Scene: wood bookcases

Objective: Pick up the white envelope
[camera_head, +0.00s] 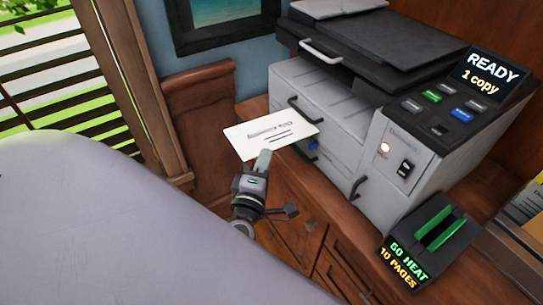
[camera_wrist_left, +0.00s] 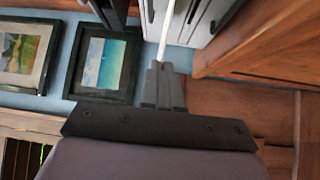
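The white envelope (camera_head: 272,132) shows in the head view with dark printed lines on its face, in front of the copier's left side. My left gripper (camera_head: 263,160) is at its lower edge, with the fingers closed on it. In the left wrist view the envelope (camera_wrist_left: 166,32) is a thin white strip seen edge-on, coming out from between the fingers of my left gripper (camera_wrist_left: 162,75). The envelope appears to be held above the wood cabinet top. My right gripper is in neither view.
A grey copier (camera_head: 330,110) with a "READY 1 copy" screen (camera_head: 480,72) stands on the wood cabinet (camera_head: 305,215). A dark device with green slots (camera_head: 430,240) is in front of it. A slatted window (camera_head: 60,80) is at left.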

